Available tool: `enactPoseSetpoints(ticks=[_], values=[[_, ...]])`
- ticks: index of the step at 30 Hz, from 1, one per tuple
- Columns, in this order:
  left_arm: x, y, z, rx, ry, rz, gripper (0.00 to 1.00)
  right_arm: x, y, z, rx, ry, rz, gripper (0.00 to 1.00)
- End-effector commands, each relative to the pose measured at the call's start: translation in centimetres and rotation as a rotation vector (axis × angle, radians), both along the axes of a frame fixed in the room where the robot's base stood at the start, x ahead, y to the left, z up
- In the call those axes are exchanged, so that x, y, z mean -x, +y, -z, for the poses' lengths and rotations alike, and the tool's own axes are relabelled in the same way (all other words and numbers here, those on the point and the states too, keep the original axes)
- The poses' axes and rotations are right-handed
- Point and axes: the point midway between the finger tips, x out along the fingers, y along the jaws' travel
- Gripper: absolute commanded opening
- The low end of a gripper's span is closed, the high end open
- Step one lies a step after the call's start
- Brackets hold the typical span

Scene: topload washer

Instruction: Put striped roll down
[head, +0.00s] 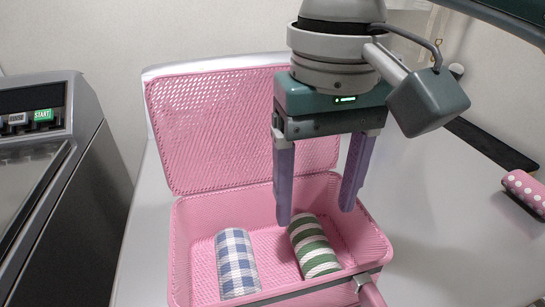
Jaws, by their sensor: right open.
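A green and white striped roll (314,247) lies in the right part of an open pink basket (184,232). My right gripper (315,216) is open above the basket, with its two purple fingers pointing down and spread apart. The striped roll lies below the gap between the fingers, and the left finger's tip overlaps its far end in the picture. I cannot tell whether that finger touches the roll. My left gripper is not in view.
A blue and white checked roll (237,263) lies in the basket's left part. The pink lid (200,130) stands open behind. A pink polka-dot roll (526,190) lies at the far right. A washer (75,200) stands left.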

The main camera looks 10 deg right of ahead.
Motion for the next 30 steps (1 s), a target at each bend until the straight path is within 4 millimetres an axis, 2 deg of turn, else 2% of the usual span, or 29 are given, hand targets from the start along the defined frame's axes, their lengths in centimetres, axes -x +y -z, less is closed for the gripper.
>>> enactPoseSetpoints(ticks=[1, 3, 9, 30], values=[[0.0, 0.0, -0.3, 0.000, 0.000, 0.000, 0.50, -0.1, 0.1, -1.4, -0.002, -0.004, 0.000, 0.72], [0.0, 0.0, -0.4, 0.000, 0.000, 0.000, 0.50, -0.1, 0.0, -2.7, -0.001, -0.004, -0.001, 0.72], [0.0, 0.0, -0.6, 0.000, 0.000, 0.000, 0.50, 0.0, 0.0, -4.9, -0.001, -0.001, 0.000, 0.72], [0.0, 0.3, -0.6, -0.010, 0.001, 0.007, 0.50, 0.0, 0.0, -5.1, 0.000, 0.001, 0.000, 0.72]])
